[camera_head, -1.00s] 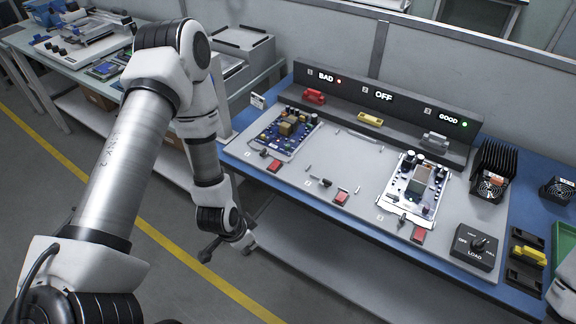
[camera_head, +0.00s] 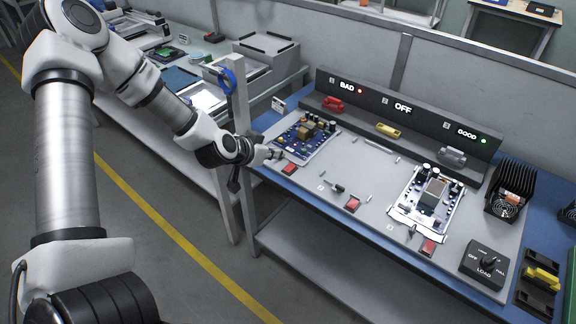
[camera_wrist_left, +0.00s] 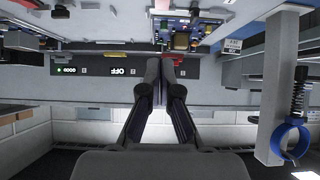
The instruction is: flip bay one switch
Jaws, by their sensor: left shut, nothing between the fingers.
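The bay one board (camera_head: 303,140) is a blue circuit board lying at the left end of the grey bench panel, below the sign reading BAD (camera_head: 347,87) with a red light. The bay one switch is at the board's front left corner, largely hidden by my left gripper (camera_head: 272,155). A red button (camera_head: 289,168) sits beside it. My left gripper is shut and empty, its tips close to that corner; I cannot tell whether they touch the switch. In the left wrist view, upside down, the shut fingers (camera_wrist_left: 162,68) show below the board (camera_wrist_left: 182,38). My right gripper is out of view.
Bay two has no board and reads OFF (camera_head: 403,107). Bay three holds another board (camera_head: 428,195) and reads GOOD (camera_head: 467,133). A LOAD knob box (camera_head: 485,263) and a black heatsink (camera_head: 511,190) stand at right.

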